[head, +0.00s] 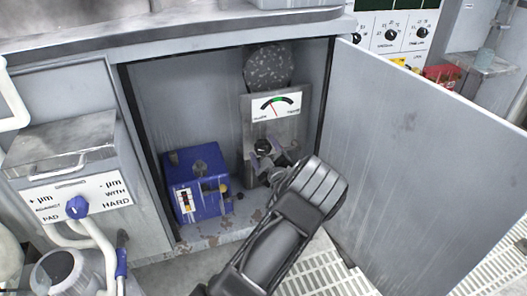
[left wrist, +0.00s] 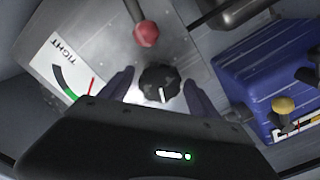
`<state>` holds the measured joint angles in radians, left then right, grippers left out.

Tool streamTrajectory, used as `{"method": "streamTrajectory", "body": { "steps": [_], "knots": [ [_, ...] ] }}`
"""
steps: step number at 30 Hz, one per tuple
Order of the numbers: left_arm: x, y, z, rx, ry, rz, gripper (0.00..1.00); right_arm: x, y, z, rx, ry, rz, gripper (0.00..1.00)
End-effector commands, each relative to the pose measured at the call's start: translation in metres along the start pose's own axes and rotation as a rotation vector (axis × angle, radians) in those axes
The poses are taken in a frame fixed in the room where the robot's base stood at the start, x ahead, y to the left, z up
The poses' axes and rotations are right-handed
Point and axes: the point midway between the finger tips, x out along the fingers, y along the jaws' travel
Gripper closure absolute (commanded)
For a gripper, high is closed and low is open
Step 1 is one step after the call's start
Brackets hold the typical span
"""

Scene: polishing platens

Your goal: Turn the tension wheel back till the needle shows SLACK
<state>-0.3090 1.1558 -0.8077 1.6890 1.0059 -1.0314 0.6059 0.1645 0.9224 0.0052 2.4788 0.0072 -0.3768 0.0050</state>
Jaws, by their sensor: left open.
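The tension unit (head: 292,133) is a grey metal block in the open cabinet. Its white dial (head: 274,105) has a dark and green arc and a thin needle; the needle stands near mid-scale in the head view. In the left wrist view the dial (left wrist: 50,55) shows the word TIGHT and a red needle, partly cut off. A black ribbed knob with a white mark, seemingly the tension wheel (left wrist: 160,83), sits below the dial. My left gripper (left wrist: 160,77) is open, its fingers on either side of the wheel with visible gaps. My right gripper is out of view.
A blue box (head: 197,178) stands left of the unit. A red ball-ended lever (left wrist: 146,34) is close to the wheel. The open cabinet door (head: 420,150) bounds the right side. A panel with a blue knob (head: 77,207) is at left.

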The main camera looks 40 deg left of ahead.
Motion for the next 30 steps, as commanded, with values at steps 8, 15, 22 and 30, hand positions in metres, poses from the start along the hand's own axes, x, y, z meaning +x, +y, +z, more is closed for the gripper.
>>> {"method": "streamTrajectory", "body": {
  "steps": [8, 15, 22, 30],
  "knots": [
    [0.0002, 0.0003, 0.0, 0.0, -0.001, 0.0, 0.33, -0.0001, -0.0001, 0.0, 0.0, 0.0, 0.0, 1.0],
    [0.0, 0.0004, 0.0, 0.0, 0.0, 0.0, 0.53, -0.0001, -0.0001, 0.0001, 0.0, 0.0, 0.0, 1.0],
    [0.0, 0.0003, 0.0, 0.0, 0.0, 0.0, 0.71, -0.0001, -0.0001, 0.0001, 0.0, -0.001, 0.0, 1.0],
    [-0.0001, 0.0001, 0.0001, 0.0, 0.0, 0.0, 0.91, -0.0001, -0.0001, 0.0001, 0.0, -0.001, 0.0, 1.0]
  ]
}}
